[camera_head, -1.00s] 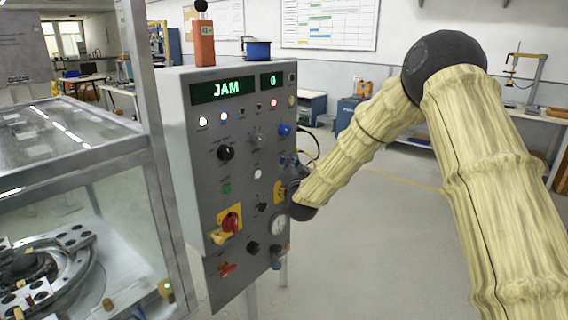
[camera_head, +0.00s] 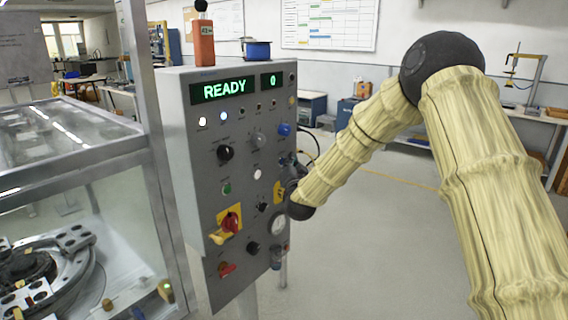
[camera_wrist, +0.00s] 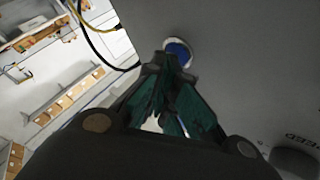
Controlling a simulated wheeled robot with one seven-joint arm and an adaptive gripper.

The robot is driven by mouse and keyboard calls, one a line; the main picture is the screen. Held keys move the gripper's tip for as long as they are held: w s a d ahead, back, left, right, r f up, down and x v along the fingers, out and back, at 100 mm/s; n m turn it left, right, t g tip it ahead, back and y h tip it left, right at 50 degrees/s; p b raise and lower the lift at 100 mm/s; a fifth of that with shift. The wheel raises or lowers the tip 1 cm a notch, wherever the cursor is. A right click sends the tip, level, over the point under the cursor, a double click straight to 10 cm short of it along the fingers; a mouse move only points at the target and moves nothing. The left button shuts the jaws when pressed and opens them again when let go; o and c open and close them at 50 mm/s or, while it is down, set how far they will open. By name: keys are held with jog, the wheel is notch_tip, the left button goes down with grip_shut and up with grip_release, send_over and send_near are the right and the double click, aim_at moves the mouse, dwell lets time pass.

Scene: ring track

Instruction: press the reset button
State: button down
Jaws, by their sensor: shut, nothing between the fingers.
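The control panel (camera_head: 235,185) stands left of my arm, its display (camera_head: 225,88) reading READY and 0. A round blue button (camera_head: 284,129) is at the panel's upper right edge; its label is not readable. In the wrist view the blue button (camera_wrist: 178,54), in a pale ring, lies just beyond my fingertips. My gripper (camera_wrist: 168,66) is shut and empty, pointing at it. The fingers partly cover the button's lower edge, and I cannot tell whether they touch it. In the head view my gripper (camera_head: 288,162) is small and partly hidden by my wrist.
A glass-sided machine enclosure (camera_head: 75,135) stands at left. A black cable (camera_head: 312,145) loops beside the panel. The floor right of the panel is open.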

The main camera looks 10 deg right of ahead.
jog(key=shift+s+d, duration=0.5)
jog(key=shift+s, duration=0.15)
jog(key=s+d, duration=0.1)
jog(key=s, duration=0.1)
jog(key=s+d+b, duration=0.1)
jog(key=s+d, duration=0.1)
dwell(0.6)
jog(key=shift+f, duration=0.1)
dwell(0.4)
